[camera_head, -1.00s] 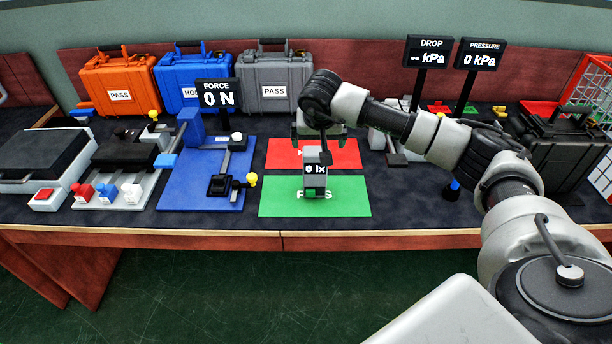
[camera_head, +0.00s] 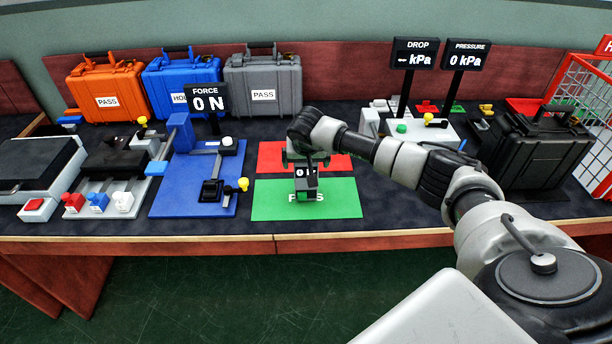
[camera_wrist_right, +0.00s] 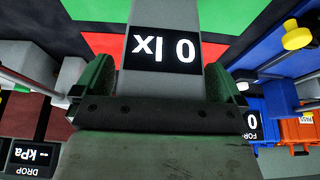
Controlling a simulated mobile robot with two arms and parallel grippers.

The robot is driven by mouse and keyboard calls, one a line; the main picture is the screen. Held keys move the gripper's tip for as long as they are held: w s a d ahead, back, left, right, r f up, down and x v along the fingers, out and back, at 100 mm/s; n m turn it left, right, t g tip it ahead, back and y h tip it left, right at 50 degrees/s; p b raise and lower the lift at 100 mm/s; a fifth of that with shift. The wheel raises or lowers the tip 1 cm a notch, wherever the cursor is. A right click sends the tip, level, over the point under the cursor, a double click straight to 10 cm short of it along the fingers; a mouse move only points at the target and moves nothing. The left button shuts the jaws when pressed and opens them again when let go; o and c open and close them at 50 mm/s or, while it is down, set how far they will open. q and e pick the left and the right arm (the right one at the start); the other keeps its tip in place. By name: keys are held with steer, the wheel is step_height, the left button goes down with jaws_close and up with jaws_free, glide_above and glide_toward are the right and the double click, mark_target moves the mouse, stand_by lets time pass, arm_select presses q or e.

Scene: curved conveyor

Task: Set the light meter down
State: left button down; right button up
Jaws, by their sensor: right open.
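The light meter (camera_head: 305,186) is a small grey device with a dark display, which reads "0 lx" in the right wrist view (camera_wrist_right: 163,50). In the head view it is at the green PASS mat (camera_head: 345,198), and part of its display is hidden. My right gripper (camera_head: 305,160) is open around the meter's upper part. In the right wrist view its two green fingers (camera_wrist_right: 163,82) stand on either side of the meter. I cannot tell whether they touch it. My left gripper is not in view.
A red mat (camera_head: 268,157) lies behind the green one. The blue force stand (camera_head: 165,196) is to the left and a black case (camera_head: 538,155) to the right. Orange, blue and grey cases (camera_head: 262,78) stand at the back. The dark table right of the green mat is clear.

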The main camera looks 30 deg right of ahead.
steer(key=shift+r, duration=0.1)
steer(key=c, duration=1.5)
